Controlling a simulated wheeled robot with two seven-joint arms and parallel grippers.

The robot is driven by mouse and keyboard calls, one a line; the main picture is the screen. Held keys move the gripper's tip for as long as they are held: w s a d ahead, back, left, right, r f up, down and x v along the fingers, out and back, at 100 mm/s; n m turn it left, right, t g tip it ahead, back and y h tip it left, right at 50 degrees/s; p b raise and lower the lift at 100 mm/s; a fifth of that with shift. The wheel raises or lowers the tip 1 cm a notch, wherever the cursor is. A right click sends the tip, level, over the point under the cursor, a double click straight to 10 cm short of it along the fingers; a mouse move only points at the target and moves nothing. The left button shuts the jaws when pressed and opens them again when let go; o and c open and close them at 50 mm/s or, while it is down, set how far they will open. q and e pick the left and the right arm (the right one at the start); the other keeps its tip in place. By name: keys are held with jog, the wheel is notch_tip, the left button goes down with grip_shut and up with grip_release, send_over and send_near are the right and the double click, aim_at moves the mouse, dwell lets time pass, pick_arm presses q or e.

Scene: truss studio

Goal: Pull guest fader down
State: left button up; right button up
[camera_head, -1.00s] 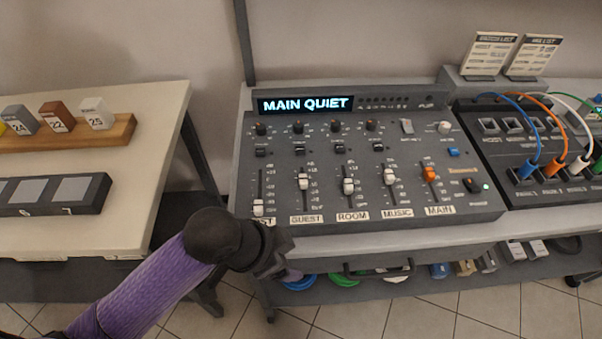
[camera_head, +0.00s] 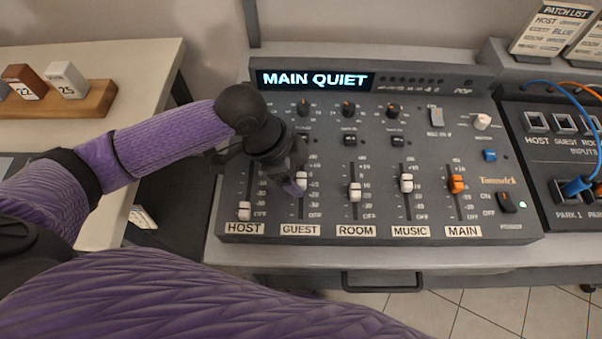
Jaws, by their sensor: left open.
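The grey mixer (camera_head: 420,222) has a row of faders labelled HOST, GUEST, ROOM, MUSIC and MAIN. The white guest fader (camera_head: 302,180) stands around mid-slot, partly behind my left gripper. My left gripper (camera_head: 296,187) is open, its fingertips at the guest fader; I cannot tell whether they touch it. The host fader (camera_head: 244,211) is at the bottom of its slot. The room fader (camera_head: 355,191), music fader (camera_head: 406,183) and orange main fader (camera_head: 456,184) stand higher. The display (camera_head: 315,79) reads MAIN QUIET. My right gripper is not in view.
A patch bay (camera_head: 550,150) with blue and orange cables stands to the right of the mixer. Patch list cards (camera_head: 548,30) stand behind it. A table (camera_head: 120,60) at the left holds a wooden rack (camera_head: 92,104) with date blocks. My arm crosses the left side.

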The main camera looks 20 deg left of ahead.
pick_arm(q)
jog(key=shift+x, duration=1)
jog(key=shift+c, duration=0.2)
grip_shut()
dwell(0.4)
